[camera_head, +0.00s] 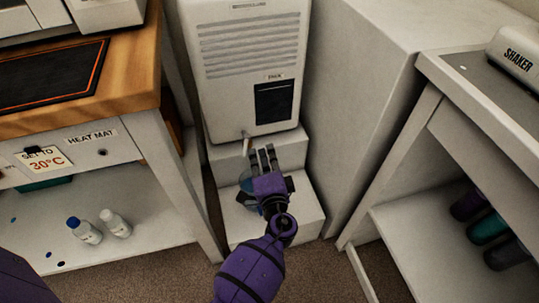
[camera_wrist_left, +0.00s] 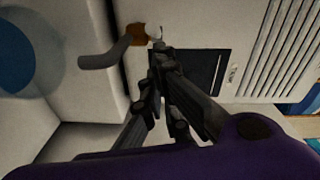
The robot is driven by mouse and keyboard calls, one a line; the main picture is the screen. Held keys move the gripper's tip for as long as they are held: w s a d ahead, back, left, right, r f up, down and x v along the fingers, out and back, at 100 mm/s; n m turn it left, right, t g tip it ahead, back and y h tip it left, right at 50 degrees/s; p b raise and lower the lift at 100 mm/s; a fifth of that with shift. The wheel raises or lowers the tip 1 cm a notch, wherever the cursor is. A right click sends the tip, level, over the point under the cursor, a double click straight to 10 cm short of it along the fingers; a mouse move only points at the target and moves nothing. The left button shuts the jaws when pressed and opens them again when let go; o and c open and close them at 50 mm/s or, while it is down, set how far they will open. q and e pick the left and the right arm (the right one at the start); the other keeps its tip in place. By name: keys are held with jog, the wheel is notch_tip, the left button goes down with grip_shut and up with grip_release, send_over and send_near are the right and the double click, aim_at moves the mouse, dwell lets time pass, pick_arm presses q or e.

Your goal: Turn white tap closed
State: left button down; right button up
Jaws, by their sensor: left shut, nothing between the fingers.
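The tap sits low on the front of a white machine (camera_head: 250,60). In the left wrist view its grey spout (camera_wrist_left: 103,54) runs to a brown-orange fitting (camera_wrist_left: 137,36), with a small white piece (camera_wrist_left: 154,32) beside it, likely the white tap handle. In the head view the spout (camera_head: 246,140) shows small under the machine. My left gripper (camera_head: 263,152) is shut and empty just below the machine's lower edge. In the wrist view its fingertips (camera_wrist_left: 158,50) are close to the white piece; I cannot tell if they touch. My right gripper is not in view.
A blue round vessel (camera_head: 246,182) stands on the white step (camera_head: 295,207) below, partly hidden by my gripper. A wooden-topped bench (camera_head: 130,85) with two bottles on its shelf is at left. A grey-topped bench (camera_head: 490,125) with a shaker is at right.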

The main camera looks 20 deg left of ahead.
pick_arm(q)
jog(key=shift+s+a, duration=0.1)
dwell(0.3)
jog(key=shift+s+a+m+t+h, duration=0.15)
jog(key=shift+m+t+h, duration=0.15)
jog(key=shift+m+h, duration=0.15)
jog(key=shift+s+a+m+t+h, duration=0.25)
jog(key=shift+m+t+h, duration=0.1)
jog(key=shift+h, duration=0.2)
jog(key=shift+s+a+m+t+h, duration=0.25)
jog(key=shift+s+a+m+h, duration=0.15)
jog(key=shift+m+h, duration=0.4)
jog(key=shift+s+a+m+t+h+b, duration=0.1)
jog(key=shift+s+a+m+h+b, duration=0.15)
jog(key=shift+m+h+b, duration=0.45)
jog(key=shift+s+a+m+t+h+b, duration=0.1)
jog(key=shift+a+m+h+b, duration=0.25)
jog(key=shift+h, duration=0.6)
jog(key=shift+s+a+m+t+h+b, duration=0.15)
jog(key=shift+a+m+h+b, duration=0.25)
jog(key=shift+h, duration=0.45)
jog(key=shift+d, duration=0.2)
